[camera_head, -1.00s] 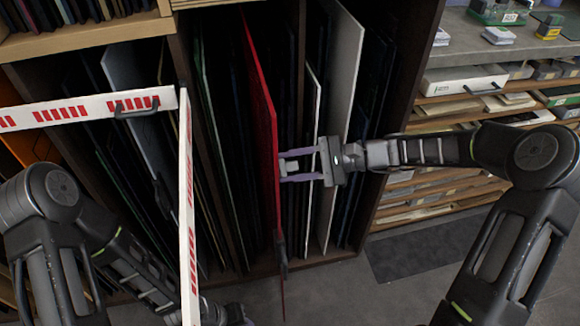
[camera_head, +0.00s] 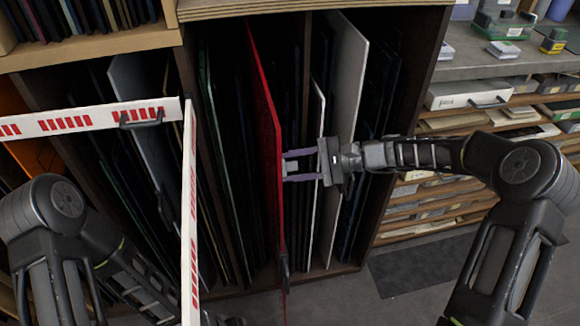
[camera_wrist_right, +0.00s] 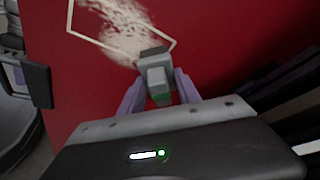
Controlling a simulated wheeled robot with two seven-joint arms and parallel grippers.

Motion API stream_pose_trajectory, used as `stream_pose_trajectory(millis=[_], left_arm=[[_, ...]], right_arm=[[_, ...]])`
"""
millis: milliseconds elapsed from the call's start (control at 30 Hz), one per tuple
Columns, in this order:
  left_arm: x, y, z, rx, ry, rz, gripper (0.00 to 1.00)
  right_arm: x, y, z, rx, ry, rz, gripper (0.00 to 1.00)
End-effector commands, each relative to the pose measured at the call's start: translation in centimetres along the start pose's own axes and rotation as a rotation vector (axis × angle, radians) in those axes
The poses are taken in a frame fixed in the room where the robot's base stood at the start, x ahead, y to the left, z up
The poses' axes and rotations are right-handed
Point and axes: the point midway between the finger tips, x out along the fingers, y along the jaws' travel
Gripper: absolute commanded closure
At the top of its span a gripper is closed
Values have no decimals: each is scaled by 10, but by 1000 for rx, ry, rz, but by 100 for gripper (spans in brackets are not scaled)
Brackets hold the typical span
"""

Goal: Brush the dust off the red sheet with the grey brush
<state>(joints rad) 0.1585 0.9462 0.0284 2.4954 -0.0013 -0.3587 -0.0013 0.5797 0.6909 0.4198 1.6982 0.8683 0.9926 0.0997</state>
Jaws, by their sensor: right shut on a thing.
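The red sheet (camera_head: 265,110) stands upright, edge towards me, partly out of the rack, with a black handle (camera_head: 284,262) low on its front edge. In the right wrist view, pale dust (camera_wrist_right: 118,28) smears the red face inside a thin pale outline. My right gripper (camera_head: 286,167) is shut on the grey brush (camera_wrist_right: 155,75), on the sheet's right side by the dusty face. Whether the bristles touch is hard to tell. My left gripper is mostly out of the head view; a purple-and-grey part of it (camera_wrist_right: 14,75) shows beside a dark block at the wrist view's left edge.
A white bar with red stripes (camera_head: 90,118) and a second striped bar (camera_head: 189,220) stand before the rack's left side. A white sheet (camera_head: 347,90) and other sheets stand right of the red one. Shelves (camera_head: 470,150) with papers are at right.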

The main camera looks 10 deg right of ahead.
Motion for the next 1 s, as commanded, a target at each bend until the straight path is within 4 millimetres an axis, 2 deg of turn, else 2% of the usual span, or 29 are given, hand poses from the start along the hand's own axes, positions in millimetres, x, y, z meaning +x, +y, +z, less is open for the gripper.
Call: stream_pose_trajectory(millis=[200, 567, 767, 1000], left_arm=[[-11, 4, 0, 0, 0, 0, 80], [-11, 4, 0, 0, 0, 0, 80], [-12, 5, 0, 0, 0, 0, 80], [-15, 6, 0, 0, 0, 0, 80]], right_arm=[[-4, -12, 13, -3, -7, 0, 93], [-5, -13, 13, -3, -6, 0, 93], [-8, -7, 18, -1, -6, 2, 93], [-15, 8, 32, 0, -4, 1, 93]])
